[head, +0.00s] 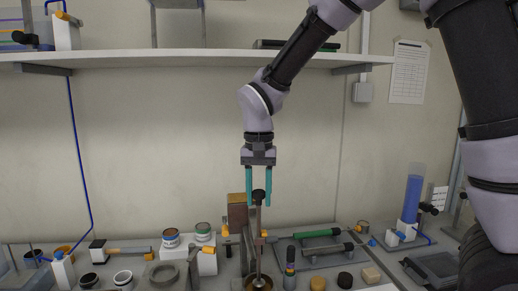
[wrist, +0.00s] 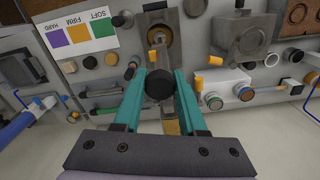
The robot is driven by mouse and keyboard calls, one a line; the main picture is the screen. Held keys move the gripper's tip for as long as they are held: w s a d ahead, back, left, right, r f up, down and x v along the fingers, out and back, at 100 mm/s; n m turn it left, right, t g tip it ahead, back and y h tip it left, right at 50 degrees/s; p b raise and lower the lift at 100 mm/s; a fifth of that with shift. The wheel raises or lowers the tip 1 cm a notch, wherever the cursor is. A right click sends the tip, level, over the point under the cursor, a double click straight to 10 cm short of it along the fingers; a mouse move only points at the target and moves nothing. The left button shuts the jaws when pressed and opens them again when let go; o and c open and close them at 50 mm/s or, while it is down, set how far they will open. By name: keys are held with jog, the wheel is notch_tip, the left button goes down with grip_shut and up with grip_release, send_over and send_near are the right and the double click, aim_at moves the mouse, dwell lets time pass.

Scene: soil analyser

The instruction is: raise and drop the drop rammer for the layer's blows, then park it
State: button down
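The drop rammer stands roughly upright in the head view, with a black knob (head: 258,197) on top and a thin metal rod (head: 258,255) below it. Its lower end is inside a brownish round mould (head: 267,283) at the bottom edge. My gripper (head: 258,203) points down with its teal fingers on either side of the knob. In the wrist view the knob (wrist: 159,84) sits between the fingertips (wrist: 160,76), with slight gaps showing, so the fingers look open around it. The knob hides part of the rod and the mould (wrist: 159,48).
A wooden-topped upright block (head: 237,212) and a grey post stand close beside the rammer. Cups, tools with orange handles and a blue cylinder (head: 412,198) crowd the bench. A shelf (head: 200,60) runs across the wall behind. A SOFT/FIRM/HARD colour card (wrist: 78,33) lies on the bench.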

jog(key=shift+r, duration=5.35)
jog(key=shift+c, duration=1.9)
grip_release()
notch_tip(320, 180, up, 10)
jog(key=d+r+m+t+y, duration=0.1)
jog(key=d+t+y, duration=0.1)
jog(key=d, duration=1.4)
jog(key=s+d+f+m+t, duration=0.1)
jog(key=s+d+f+t, duration=0.1)
jog(key=d, duration=0.5)
jog(key=s+d+f+m+t, duration=0.2)
jog(key=s+d+t, duration=0.1)
jog(key=d, duration=0.4)
jog(key=shift+s+d+f, duration=0.3)
jog(key=shift+s+f, duration=0.05)
